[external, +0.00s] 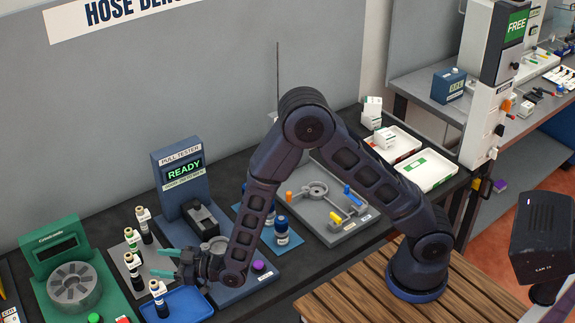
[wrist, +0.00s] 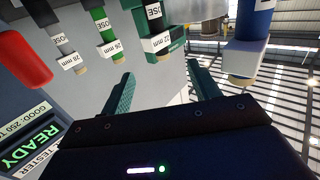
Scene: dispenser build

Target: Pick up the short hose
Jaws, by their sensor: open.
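Several short dark upright hoses with white size labels stand at the left of the bench. One is at the back of a grey plate (external: 143,224), one is nearer the front (external: 134,270), and one stands at the blue tray (external: 158,298). I cannot tell which is the short hose. My gripper (external: 163,263) is open and empty, its teal fingers pointing left towards the front hose of the plate, apart from it.
The pull tester (external: 180,172) reading READY stands behind my gripper. The blue tray (external: 190,305) lies in front, mostly bare. A grey fixture tray (external: 325,215) and blue bottles (external: 281,228) are to the right.

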